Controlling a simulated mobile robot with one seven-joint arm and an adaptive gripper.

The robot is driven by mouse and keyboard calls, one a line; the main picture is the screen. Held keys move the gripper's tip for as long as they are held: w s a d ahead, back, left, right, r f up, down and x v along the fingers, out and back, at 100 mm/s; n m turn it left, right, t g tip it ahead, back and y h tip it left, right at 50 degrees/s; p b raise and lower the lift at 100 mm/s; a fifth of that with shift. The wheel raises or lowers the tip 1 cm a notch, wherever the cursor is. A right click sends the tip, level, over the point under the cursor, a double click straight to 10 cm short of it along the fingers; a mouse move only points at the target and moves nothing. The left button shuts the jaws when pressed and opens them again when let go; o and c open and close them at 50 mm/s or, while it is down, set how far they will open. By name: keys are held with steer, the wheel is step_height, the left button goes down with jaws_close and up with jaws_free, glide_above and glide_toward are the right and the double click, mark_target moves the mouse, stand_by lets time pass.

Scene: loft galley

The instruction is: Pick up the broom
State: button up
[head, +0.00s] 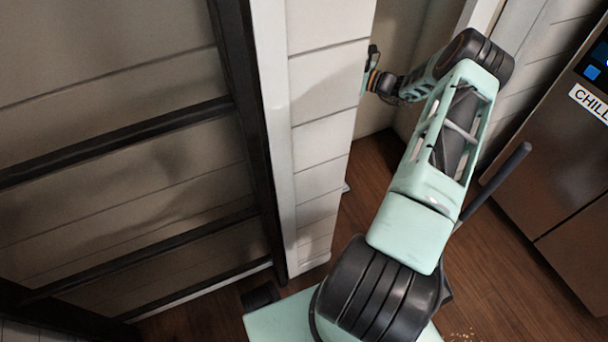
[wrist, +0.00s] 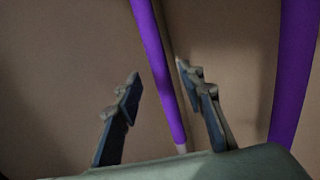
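In the wrist view a slim purple pole (wrist: 158,70), which looks like the broom's handle, runs down between the two fingers of my gripper (wrist: 159,72) and ends in a pale tip. The fingers are apart, with visible gaps on both sides of the pole; how deep it lies between them I cannot tell. No broom head shows. In the head view my gripper (head: 371,72) is beside the edge of a white panelled wall, partly hidden by it, and the broom is not visible.
A second purple strip (wrist: 294,75) stands at the right of the wrist view; I cannot tell what it belongs to. The white wall end (head: 315,130) is close to my gripper. A steel fridge (head: 560,170) stands right. Wooden floor (head: 490,275) lies between.

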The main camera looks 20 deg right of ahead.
steer(key=x, duration=0.3)
steer(key=shift+w+a+b, duration=0.15)
steer(key=shift+w+b, duration=0.2)
steer(key=shift+b, duration=0.05)
steer(key=shift+r, duration=0.1)
jaws_close()
steer(key=shift+r, duration=0.1)
